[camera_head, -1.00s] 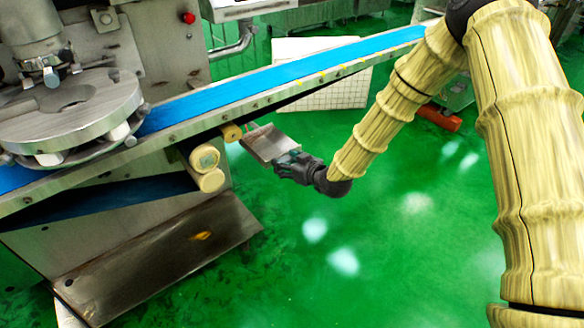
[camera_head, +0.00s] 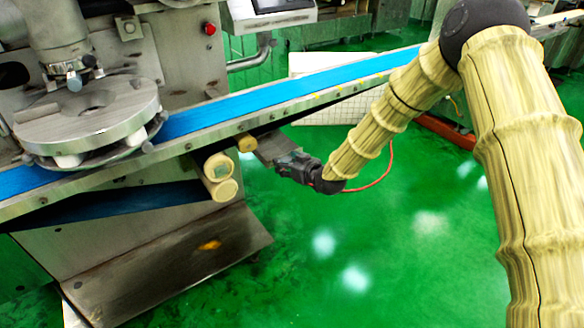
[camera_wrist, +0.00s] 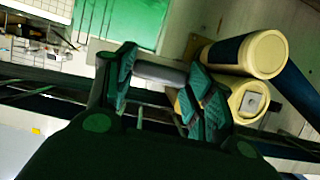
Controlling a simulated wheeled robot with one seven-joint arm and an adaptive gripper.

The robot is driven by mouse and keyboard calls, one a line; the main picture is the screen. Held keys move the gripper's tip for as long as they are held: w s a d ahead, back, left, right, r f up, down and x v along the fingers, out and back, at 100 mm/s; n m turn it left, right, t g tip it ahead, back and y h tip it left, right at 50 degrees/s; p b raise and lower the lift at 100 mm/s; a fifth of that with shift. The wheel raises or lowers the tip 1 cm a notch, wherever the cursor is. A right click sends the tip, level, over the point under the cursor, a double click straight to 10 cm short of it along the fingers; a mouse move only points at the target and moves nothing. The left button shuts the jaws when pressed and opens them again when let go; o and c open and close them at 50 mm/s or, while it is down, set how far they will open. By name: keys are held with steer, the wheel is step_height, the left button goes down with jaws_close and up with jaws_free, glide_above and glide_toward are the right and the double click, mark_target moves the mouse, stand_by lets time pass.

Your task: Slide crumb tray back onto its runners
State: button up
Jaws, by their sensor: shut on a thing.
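The crumb tray (camera_head: 272,146) is a flat grey metal piece just below the inclined blue conveyor (camera_head: 290,86), right of its cream rollers. Its far part is hidden under the conveyor frame. My gripper (camera_head: 285,160) is shut on the tray's near end in the head view. In the wrist view, my gripper's teal-padded fingers (camera_wrist: 163,88) stand either side of a grey bar (camera_wrist: 160,71) that looks like the tray's handle. I cannot make out the runners or tell whether the tray touches them.
Cream rollers (camera_head: 220,177) are close left of the tray; they also show right of my fingers in the wrist view (camera_wrist: 250,55). A sloped metal plate (camera_head: 170,265) lies lower left. A red hose (camera_head: 383,172) curves behind my arm. Green floor (camera_head: 400,260) is open at right.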

mark_target(283, 158)
steer(key=shift+w+a+b, duration=0.15)
steer(key=shift+w+a, duration=0.45)
steer(key=shift+w, duration=0.25)
steer(key=shift+w+a+b, duration=0.15)
steer(key=shift+w+a, duration=0.45)
steer(key=shift+w, duration=0.25)
steer(key=shift+f, duration=0.2)
steer(key=o, duration=1.2)
